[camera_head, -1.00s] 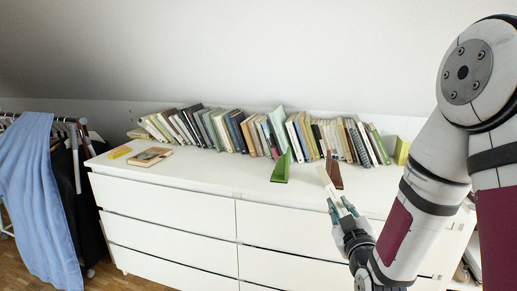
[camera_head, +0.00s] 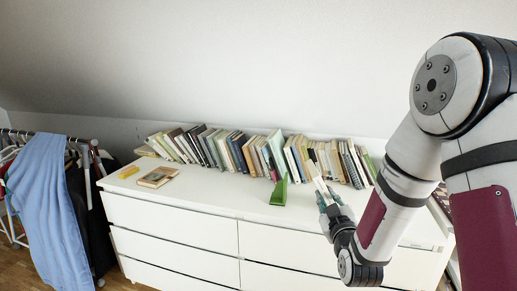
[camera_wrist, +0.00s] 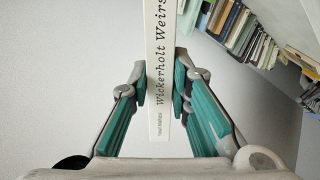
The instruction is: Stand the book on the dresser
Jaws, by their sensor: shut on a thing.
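My gripper (camera_head: 328,198) is shut on a thin white book (camera_head: 317,177) over the right half of the white dresser (camera_head: 215,197). In the wrist view the book's white spine (camera_wrist: 158,70), lettered "Wickerholt Weirs", stands between the two teal-padded fingers (camera_wrist: 158,92). In the head view the book tilts up and to the left, its top in front of the row of books. I cannot tell whether its lower end touches the dresser; the gripper covers that part.
A leaning row of books (camera_head: 225,150) fills the back of the dresser. A green bookend (camera_head: 280,193) stands left of my gripper. A flat book (camera_head: 158,177) and a yellow item (camera_head: 129,172) lie at the left. The front left top is clear.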

